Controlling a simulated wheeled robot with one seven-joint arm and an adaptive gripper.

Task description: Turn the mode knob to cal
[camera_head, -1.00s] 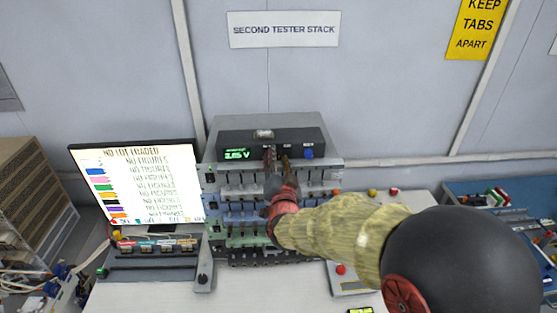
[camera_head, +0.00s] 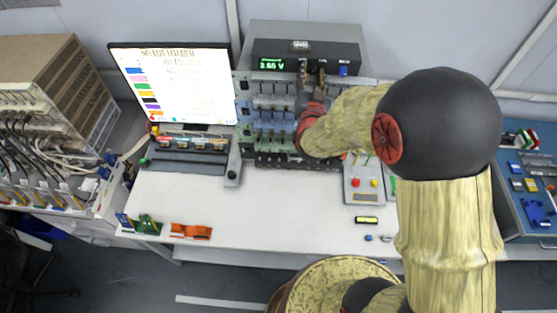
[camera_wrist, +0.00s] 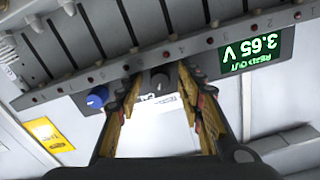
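The tester unit (camera_head: 285,51) is a dark box at the top of the rack, with a green readout of 3.65 V (camera_head: 271,64). In the wrist view its face is upside down, with the readout (camera_wrist: 257,50), a small black knob (camera_wrist: 160,82) and a blue knob (camera_wrist: 97,97). My gripper (camera_head: 312,72) is in front of the box, left of the blue knob (camera_head: 343,70). In the wrist view the fingers of my gripper (camera_wrist: 160,88) stand apart on either side of the black knob, with visible gaps.
A monitor (camera_head: 180,85) stands left of the rack. A control box with red and yellow buttons (camera_head: 363,197) is at the right. Orange (camera_head: 191,231) and green (camera_head: 149,225) parts lie at the front left of the white bench (camera_head: 270,215), whose middle is clear.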

